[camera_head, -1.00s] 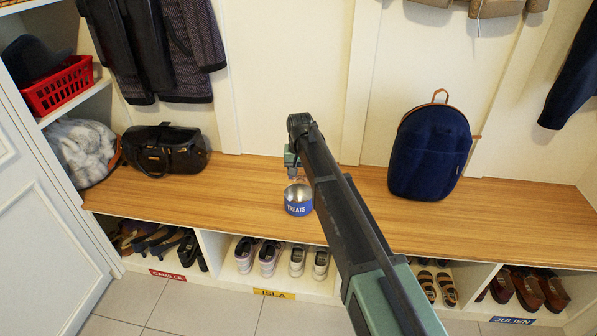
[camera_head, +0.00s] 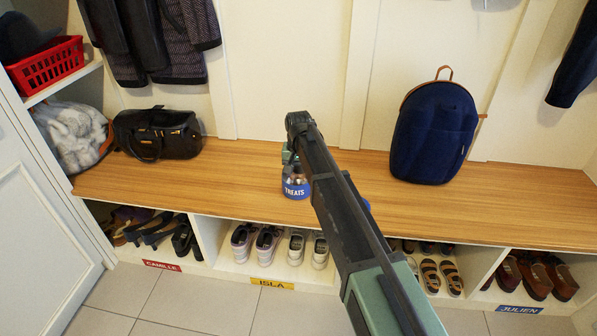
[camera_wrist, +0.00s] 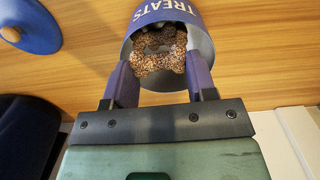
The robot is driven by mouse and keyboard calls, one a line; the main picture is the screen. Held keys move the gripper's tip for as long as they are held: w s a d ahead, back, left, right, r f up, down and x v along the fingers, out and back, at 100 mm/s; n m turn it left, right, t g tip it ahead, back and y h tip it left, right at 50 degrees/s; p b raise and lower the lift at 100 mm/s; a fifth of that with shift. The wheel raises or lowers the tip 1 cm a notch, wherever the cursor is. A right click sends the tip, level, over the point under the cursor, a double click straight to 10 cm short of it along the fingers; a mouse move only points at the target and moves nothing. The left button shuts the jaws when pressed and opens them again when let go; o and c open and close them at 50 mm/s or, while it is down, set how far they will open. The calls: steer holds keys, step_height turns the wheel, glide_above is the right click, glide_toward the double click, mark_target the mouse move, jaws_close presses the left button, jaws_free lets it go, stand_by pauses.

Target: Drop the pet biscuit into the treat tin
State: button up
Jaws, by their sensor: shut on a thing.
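The blue treat tin (camera_head: 296,190), lettered "TREATS", stands open on the wooden bench. It also shows in the wrist view (camera_wrist: 172,14). My gripper (camera_wrist: 160,66) is shut on the pet biscuit (camera_wrist: 158,58), a brown, speckled, lobed piece. In the wrist view the biscuit overlaps the tin's open mouth, between the two fingers. In the head view my gripper (camera_head: 289,158) is right over the tin and partly hides it. How deep the biscuit sits relative to the rim is hard to tell.
A blue lid with a tan knob (camera_wrist: 28,25) lies on the bench (camera_head: 230,168) beside the tin; my arm mostly hides it in the head view. A navy backpack (camera_head: 435,130) stands right, a black bag (camera_head: 157,133) left. Shoes fill the cubbies below. Bench between bag and tin is clear.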

steer(key=o, duration=1)
steer(key=shift+c, duration=0.2)
steer(key=shift+r, duration=0.1)
step_height(320, 180, up, 11)
steer(key=p, duration=1.1)
steer(key=shift+f, duration=0.2)
steer(key=s+d+n, duration=0.1)
steer(key=s+d, duration=0.9)
steer(key=s, duration=0.6)
steer(key=s+d, duration=1.1)
steer(key=s, duration=0.4)
step_height(320, 180, up, 28)
steer(key=p, duration=2.7)
steer(key=shift+w+d+f, duration=0.15)
steer(key=shift+w+d, duration=0.15)
steer(key=shift+w, duration=0.15)
